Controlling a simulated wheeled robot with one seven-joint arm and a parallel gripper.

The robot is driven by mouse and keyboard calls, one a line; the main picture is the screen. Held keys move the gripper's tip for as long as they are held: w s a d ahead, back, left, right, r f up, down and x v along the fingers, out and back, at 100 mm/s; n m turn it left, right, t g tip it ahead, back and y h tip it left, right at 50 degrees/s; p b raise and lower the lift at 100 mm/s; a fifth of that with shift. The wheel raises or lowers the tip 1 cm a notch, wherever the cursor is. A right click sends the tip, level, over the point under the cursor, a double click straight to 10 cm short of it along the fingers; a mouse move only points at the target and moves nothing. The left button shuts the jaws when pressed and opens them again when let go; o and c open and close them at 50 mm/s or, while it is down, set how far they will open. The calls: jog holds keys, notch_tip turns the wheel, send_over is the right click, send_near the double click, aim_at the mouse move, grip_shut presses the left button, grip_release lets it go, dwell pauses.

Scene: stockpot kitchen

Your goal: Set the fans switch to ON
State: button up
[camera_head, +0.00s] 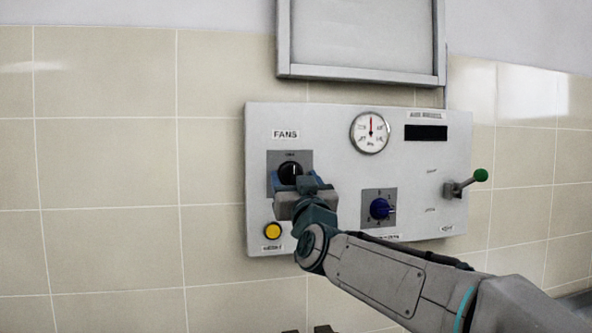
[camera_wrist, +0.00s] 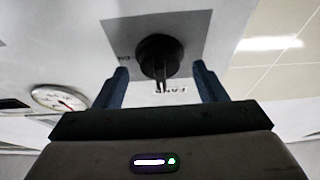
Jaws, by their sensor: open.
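The fans switch (camera_head: 290,171) is a black round knob on a grey plate under the FANS label on the wall panel (camera_head: 325,140). In the wrist view the knob (camera_wrist: 160,56) shows a narrow grip bar, on its grey square plate. My gripper (camera_head: 289,183) is in front of the lower part of the knob in the head view and hides part of its plate. In the wrist view my gripper (camera_wrist: 160,85) is open, with one blue finger on each side of the knob and a visible gap to each. I cannot read the knob's setting.
A yellow button (camera_head: 272,231) is below the fans switch. A green-tipped lever (camera_head: 480,175) sticks out at the right. A framed board (camera_head: 361,40) hangs above.

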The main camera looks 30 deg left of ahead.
jog(key=shift+w+a+r, duration=0.25)
jog(key=shift+w+a, duration=0.15)
jog(key=shift+w, duration=0.1)
